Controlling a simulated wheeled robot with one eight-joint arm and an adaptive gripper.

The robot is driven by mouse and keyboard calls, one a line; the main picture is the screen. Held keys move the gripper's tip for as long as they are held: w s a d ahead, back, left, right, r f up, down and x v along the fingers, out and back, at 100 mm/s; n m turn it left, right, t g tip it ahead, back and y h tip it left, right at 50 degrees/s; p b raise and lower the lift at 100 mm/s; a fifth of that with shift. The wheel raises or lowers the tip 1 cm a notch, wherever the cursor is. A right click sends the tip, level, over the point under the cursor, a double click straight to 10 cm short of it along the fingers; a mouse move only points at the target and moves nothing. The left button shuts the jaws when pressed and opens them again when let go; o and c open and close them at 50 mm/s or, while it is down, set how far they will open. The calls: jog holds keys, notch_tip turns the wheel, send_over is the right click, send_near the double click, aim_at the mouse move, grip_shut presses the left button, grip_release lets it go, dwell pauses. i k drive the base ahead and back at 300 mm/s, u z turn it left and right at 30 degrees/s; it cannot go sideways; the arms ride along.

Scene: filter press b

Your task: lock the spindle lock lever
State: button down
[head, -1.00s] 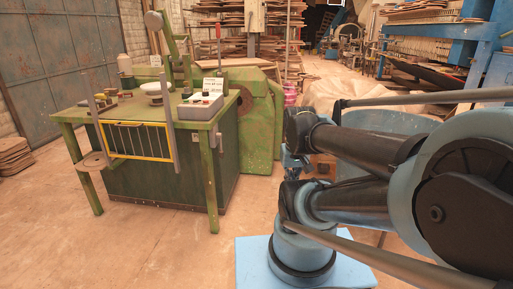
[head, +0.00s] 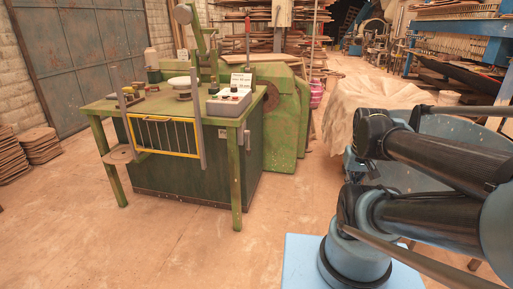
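A green machine bench (head: 205,110) stands left of centre, with a yellow-framed guard (head: 165,136) on its front. An upright lever with a red tip (head: 247,28) rises behind a grey control box (head: 229,101). I cannot tell whether it is the spindle lock lever. A tall green lever arm with a pale round knob (head: 183,14) rises at the back of the bench. My folded arm fills the right side, well apart from the bench. A small blue and dark part, perhaps my gripper (head: 361,166), shows beside the arm; its fingers cannot be made out.
A white dish-shaped part (head: 181,82) sits on the bench. A low round disc (head: 120,155) juts out at its left front. Stacked boards (head: 38,146) lie at the left wall. A beige cover (head: 372,105) lies behind my arm. The floor before the bench is clear.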

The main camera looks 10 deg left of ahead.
aim_at(246, 133)
jog(key=z, duration=0.05)
jog(key=i, duration=1)
jog(key=u, duration=0.1)
